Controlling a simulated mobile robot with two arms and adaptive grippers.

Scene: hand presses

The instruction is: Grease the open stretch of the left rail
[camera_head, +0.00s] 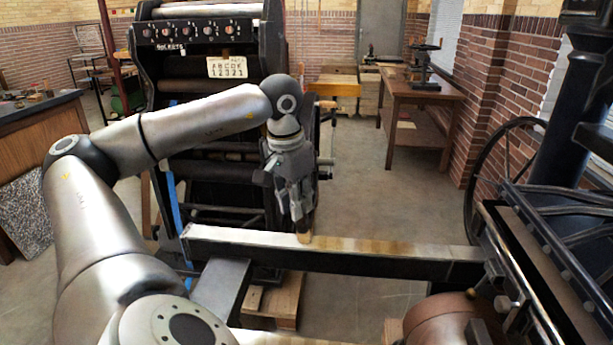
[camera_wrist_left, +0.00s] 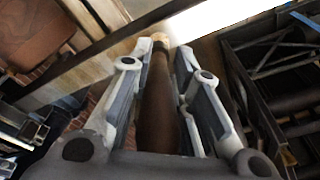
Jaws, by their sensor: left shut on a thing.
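My left gripper (camera_head: 300,212) is above the long dark rail (camera_head: 390,262) in the middle of the head view, pointing down. It is shut on a brown, rod-shaped brush (camera_wrist_left: 158,105), whose pale tip (camera_head: 304,238) meets the rail's top face or is just above it; I cannot tell which. In the left wrist view the fingers (camera_wrist_left: 165,55) lie along both sides of the brush handle. The rail top is bright whitish left of the tip and patchy tan to the right. My right gripper is not in view.
A large black press (camera_head: 215,110) stands behind the rail. Dark machinery with a spoked wheel (camera_head: 500,185) is at the right. A wooden pallet (camera_head: 272,300) lies under the rail. A brown table (camera_head: 425,95) stands farther back, with bare floor before it.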

